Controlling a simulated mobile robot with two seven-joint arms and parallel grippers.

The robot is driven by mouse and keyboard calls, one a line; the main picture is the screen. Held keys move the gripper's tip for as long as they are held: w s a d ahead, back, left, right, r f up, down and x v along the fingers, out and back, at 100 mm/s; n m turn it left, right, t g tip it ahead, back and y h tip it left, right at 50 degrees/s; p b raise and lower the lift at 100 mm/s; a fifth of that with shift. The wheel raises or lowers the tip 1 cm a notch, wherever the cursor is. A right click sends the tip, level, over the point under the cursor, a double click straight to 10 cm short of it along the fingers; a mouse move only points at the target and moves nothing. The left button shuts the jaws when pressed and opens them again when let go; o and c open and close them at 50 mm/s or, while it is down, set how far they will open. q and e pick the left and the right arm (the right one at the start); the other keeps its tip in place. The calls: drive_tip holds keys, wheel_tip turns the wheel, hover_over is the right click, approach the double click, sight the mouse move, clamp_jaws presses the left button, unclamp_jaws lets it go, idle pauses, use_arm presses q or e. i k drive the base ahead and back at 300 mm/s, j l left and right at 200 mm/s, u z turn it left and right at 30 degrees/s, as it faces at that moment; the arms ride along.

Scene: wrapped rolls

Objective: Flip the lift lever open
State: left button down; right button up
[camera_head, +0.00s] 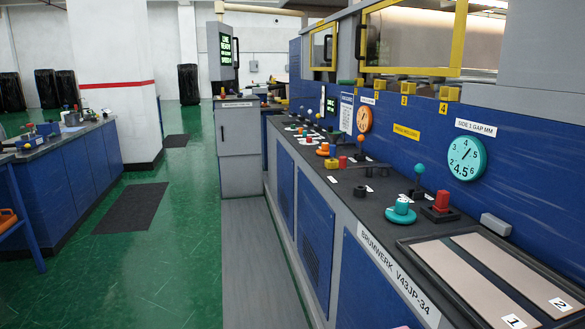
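Several controls stand on the dark console top of the long blue and grey machine at the right. A lever with a teal ball knob (419,169) stands upright near the dial. A lever with an orange ball knob (361,139) stands farther back. I cannot tell which one is the lift lever; no label naming it is readable. A teal round knob (401,213) and a red block-shaped control (441,202) sit in front of the teal-ball lever. Neither of my grippers is in view.
A teal dial (466,158) hangs on the blue panel. Two flat plates marked 1 and 2 (513,275) lie at the near right. A grey cabinet (240,145) stands at the machine's far end. A blue workbench (75,175) is left.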

sight(342, 160)
drive_tip(key=i+u, duration=0.3)
drive_tip(key=i, duration=0.85)
drive_tip(key=i+j+z, duration=0.15)
drive_tip(key=i+z, duration=0.2)
drive_tip(key=i+j+z, duration=0.3)
drive_tip(key=i, duration=0.3)
drive_tip(key=i+j+z, duration=0.15)
drive_tip(key=z, duration=0.3)
drive_tip(key=i+j+z, duration=0.25)
drive_tip(key=z, duration=0.2)
drive_tip(key=i+j+z, duration=0.2)
drive_tip(key=z, duration=0.25)
drive_tip(key=i+j+z, duration=0.1)
drive_tip(key=j+z, duration=0.6)
drive_tip(key=j, duration=0.15)
drive_tip(key=j+z, duration=0.25)
drive_tip(key=j, duration=0.2)
drive_tip(key=i, duration=0.05)
